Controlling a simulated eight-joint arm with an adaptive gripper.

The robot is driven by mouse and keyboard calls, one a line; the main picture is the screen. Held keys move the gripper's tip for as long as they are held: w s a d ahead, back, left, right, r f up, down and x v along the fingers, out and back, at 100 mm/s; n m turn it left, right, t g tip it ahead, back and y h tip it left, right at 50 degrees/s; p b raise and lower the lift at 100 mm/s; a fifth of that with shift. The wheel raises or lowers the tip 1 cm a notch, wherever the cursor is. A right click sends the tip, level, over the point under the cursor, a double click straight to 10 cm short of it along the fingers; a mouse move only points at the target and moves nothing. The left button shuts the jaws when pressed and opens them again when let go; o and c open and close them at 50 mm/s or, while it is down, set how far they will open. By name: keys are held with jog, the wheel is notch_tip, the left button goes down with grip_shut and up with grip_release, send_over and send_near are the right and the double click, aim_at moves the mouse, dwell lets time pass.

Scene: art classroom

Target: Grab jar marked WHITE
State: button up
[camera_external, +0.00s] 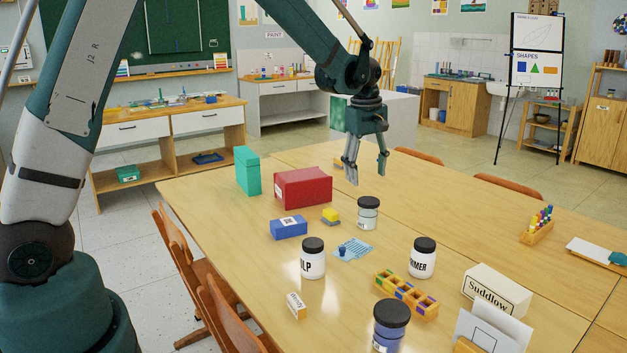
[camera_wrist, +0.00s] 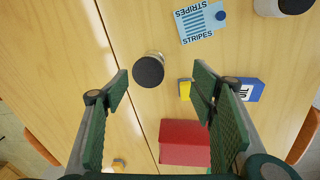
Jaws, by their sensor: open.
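No label reading WHITE is legible in either view. My gripper (camera_external: 366,170) is open and empty, pointing down above the table. In the wrist view, between and beyond the fingers (camera_wrist: 163,88), a black-lidded jar (camera_wrist: 149,71) stands below, untouched. It appears to be the small pale jar (camera_external: 368,217) in the external view, whose label I cannot read. A white jar (camera_external: 313,264) shows "LP" and stands nearer the camera. Another white jar (camera_external: 422,263) shows "MER". A blue jar (camera_external: 389,332) stands at the front, its label mostly cut off.
A red box (camera_external: 303,188), green box (camera_external: 247,171) and blue box (camera_external: 289,228) stand left of the pale jar. A compartment tray (camera_external: 406,296) is in front.

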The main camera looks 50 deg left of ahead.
aim_at(369, 199)
jog(key=w+a+f+n, duration=0.1)
jog(key=f, duration=0.2)
jog(key=w+a+f+n, duration=0.1)
jog(key=w+f, duration=0.1)
jog(key=f, duration=0.2)
jog(key=w+a+f+g, duration=0.1)
jog(key=w+f, duration=0.1)
jog(key=f, duration=0.2)
jog(key=shift+w+a+n, duration=0.1)
jog(key=shift+a+n, duration=0.05)
jog(key=shift+n, duration=0.25)
jog(key=shift+f, duration=1.3)
jog(key=shift+s+d+f+b, duration=0.15)
jog(key=shift+f+b, duration=0.25)
jog(key=shift+f, duration=0.9)
jog(key=shift+s+d+f+b, duration=0.15)
jog(key=shift+f+b, duration=0.25)
jog(key=shift+f, duration=0.9)
jog(key=shift+a, duration=0.1)
jog(key=c, duration=1.1)
